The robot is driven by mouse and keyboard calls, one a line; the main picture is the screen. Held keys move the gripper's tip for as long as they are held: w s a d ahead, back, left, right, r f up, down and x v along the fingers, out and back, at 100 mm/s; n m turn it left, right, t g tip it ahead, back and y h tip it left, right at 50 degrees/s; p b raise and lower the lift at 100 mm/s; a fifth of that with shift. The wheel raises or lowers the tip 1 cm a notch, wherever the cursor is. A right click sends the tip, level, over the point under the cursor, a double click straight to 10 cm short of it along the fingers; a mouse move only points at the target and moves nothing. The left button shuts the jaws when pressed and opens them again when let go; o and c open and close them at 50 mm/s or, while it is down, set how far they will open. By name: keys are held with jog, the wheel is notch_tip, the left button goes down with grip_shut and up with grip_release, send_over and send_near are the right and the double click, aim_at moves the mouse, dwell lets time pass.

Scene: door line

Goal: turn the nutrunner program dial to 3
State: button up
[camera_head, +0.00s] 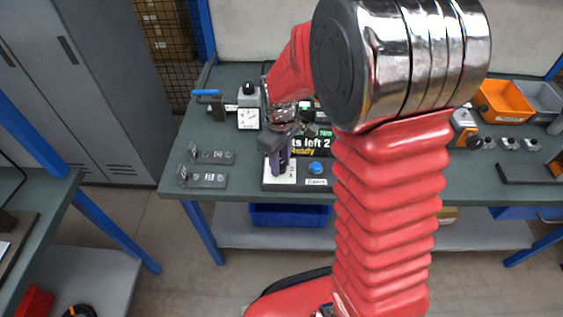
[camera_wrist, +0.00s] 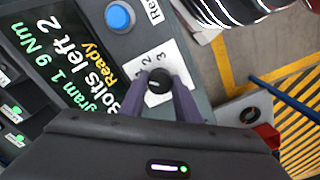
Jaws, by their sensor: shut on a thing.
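The program dial (camera_wrist: 159,84) is a round black knob on a white plate (camera_wrist: 166,60) printed 1, 2 and 3 in the wrist view. My gripper (camera_wrist: 160,80) has its two purple fingers on opposite sides of the knob, shut on it. Which number the dial points to cannot be made out. The nutrunner display (camera_wrist: 62,55) shows program 1, 9 Nm, "Bolts left 2" and "Ready". In the head view my gripper (camera_head: 281,163) is over the white plate (camera_head: 283,180) and hides the knob.
A blue button (camera_wrist: 120,16) is beside the dial; it also shows in the head view (camera_head: 316,168). A dial gauge (camera_head: 248,118) and two grey fixtures (camera_head: 208,181) stand left on the green bench (camera_head: 228,83). My arm hides the middle.

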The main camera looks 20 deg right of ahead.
jog(key=m, duration=0.7)
jog(key=shift+a, duration=0.15)
jog(key=m, duration=0.4)
jog(key=shift+m, duration=2)
jog(key=o, duration=1)
jog(key=shift+o, duration=0.2)
jog(key=shift+r, duration=0.1)
notch_tip(320, 180, up, 14)
jog(key=shift+f, duration=0.25)
jog(key=shift+w, duration=0.1)
